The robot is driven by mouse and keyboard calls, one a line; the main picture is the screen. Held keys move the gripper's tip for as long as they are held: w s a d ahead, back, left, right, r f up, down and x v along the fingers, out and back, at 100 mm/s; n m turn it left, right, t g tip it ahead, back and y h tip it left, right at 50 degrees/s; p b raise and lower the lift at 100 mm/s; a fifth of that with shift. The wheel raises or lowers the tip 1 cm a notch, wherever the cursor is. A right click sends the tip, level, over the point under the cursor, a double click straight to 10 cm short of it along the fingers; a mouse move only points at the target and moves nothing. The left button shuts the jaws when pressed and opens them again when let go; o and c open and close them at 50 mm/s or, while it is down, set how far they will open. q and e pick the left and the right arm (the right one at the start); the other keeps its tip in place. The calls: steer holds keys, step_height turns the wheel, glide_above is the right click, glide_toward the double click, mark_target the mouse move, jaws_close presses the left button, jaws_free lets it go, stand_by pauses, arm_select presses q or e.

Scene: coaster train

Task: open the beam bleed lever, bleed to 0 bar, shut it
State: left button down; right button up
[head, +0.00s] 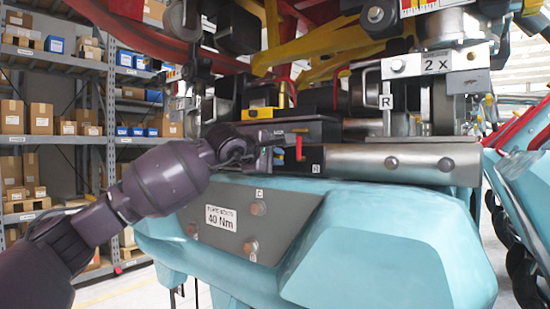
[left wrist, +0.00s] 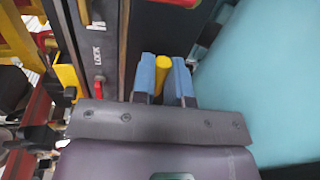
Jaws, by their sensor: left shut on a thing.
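My left gripper (head: 268,156) comes in from the left and is at the side of the dark unit above the teal beam (head: 390,225). In the left wrist view its two blue fingertips (left wrist: 164,80) are closed about a yellow round-ended handle (left wrist: 163,68). I take this handle for the bleed lever; its lower part is hidden between the fingers. In the head view the gripper hides the handle. No pressure reading is legible. My right gripper is not in view.
A red lever (head: 299,147) stands just right of the gripper. A LOCK label (left wrist: 97,52) marks the dark panel near the hand. A steel tube (head: 400,163) runs right. A plate marked 40 Nm (head: 221,218) is below. Shelves with boxes (head: 40,118) stand behind left.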

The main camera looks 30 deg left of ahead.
arm_select(q)
steer(key=shift+f+m, duration=0.15)
steer(key=shift+m, duration=0.25)
steer(key=c, duration=1.1)
jaws_free()
steer(key=shift+c, duration=0.2)
steer(key=shift+s, duration=0.15)
steer(key=shift+s, duration=0.25)
steer(key=v, duration=0.8)
steer(key=shift+s, duration=0.25)
steer(key=shift+b+v, duration=0.3)
steer(key=shift+v, duration=0.5)
